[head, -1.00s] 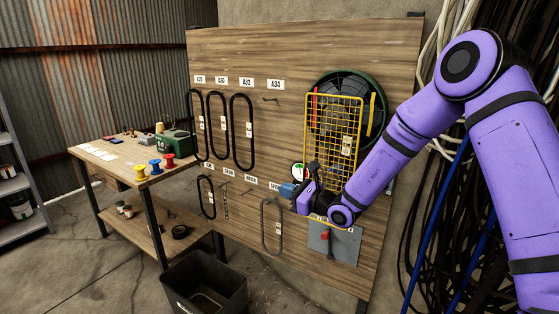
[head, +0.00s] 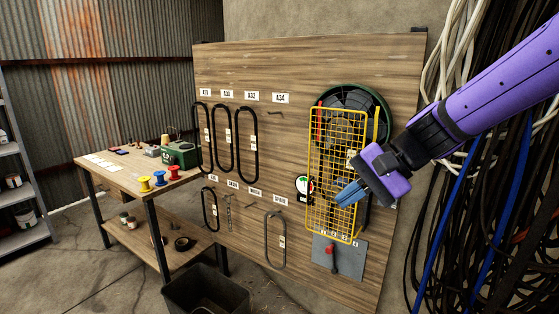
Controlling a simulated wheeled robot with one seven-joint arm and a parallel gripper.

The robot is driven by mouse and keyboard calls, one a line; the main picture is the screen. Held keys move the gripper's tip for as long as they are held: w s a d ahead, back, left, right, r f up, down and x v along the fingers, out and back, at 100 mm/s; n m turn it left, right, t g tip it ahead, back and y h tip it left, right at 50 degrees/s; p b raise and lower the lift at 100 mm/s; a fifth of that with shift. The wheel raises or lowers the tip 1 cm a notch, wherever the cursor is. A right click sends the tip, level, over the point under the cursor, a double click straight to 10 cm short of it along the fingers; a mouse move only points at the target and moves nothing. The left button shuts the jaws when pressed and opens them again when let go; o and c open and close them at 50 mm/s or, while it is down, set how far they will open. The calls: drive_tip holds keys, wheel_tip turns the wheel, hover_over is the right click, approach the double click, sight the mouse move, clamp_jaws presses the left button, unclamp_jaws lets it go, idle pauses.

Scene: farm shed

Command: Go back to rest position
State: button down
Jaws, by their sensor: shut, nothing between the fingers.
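My gripper (head: 344,196) is at the right of the head view, at the end of my purple arm. Its blue fingers are together with nothing between them. They point left, in front of the yellow wire guard (head: 330,215) on the wooden board, and hide a small part of it. I cannot tell from this view how much space lies between the fingers and the guard.
The wooden board (head: 300,65) carries black belts (head: 223,140) on hooks, a dark round fan (head: 368,105) and a grey plate with a red lever (head: 330,254). A workbench (head: 115,170) and black bin (head: 205,292) stand left. Cables (head: 475,200) hang at right.

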drive_tip(key=s+d+r+n+t+h, duration=0.2)
drive_tip(key=s+d+h, duration=0.2)
drive_tip(key=s+d, duration=0.4)
drive_tip(key=s+d+r+n+t+h, duration=0.2)
drive_tip(key=s+d+h, duration=0.3)
drive_tip(key=d, duration=0.5)
drive_tip(key=s+n, duration=0.1)
drive_tip(key=s, duration=0.1)
drive_tip(key=shift+s, duration=0.35)
drive_tip(key=shift+d, duration=0.1)
